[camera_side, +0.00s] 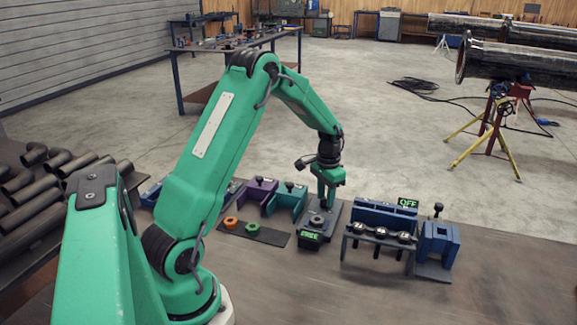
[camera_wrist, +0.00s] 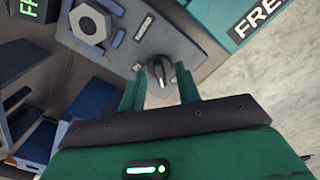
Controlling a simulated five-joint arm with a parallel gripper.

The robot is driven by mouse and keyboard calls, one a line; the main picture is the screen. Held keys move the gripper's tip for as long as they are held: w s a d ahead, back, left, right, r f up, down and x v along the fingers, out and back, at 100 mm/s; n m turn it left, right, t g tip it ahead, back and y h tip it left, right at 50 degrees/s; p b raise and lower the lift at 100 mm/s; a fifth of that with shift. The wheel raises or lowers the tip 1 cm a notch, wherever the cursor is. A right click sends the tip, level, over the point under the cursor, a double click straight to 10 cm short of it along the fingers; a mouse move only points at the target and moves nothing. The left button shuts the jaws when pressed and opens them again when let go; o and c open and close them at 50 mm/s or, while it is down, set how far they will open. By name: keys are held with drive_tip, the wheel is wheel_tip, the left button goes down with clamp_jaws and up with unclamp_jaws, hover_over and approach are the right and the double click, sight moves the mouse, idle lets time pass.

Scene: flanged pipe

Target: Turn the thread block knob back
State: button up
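In the wrist view a small black knob (camera_wrist: 157,72) with a light pointer mark sits on the grey plate of the thread block (camera_wrist: 150,40). My gripper (camera_wrist: 159,76) is open, with one green finger on each side of the knob. I cannot tell whether either finger touches it. A grey hex nut or hex-shaped seat (camera_wrist: 96,22) is on the same plate. In the side view my gripper (camera_side: 326,201) points down over the back of the thread block (camera_side: 335,222). The knob is not clear there. A green-lettered sign reading FREE (camera_side: 310,237) is at its front.
A dark mat with an orange nut (camera_side: 231,222) and a green nut (camera_side: 252,227) lies to the left. Purple (camera_side: 259,191) and teal (camera_side: 290,197) brackets stand behind it. A rack (camera_side: 379,240), a blue fixture with an OFF sign (camera_side: 408,203) and a blue clamp (camera_side: 438,242) stand right.

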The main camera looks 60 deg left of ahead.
clamp_jaws()
drive_tip(key=shift+n, duration=0.3)
drive_tip(key=n, duration=0.3)
drive_tip(key=shift+n, duration=2.2)
unclamp_jaws()
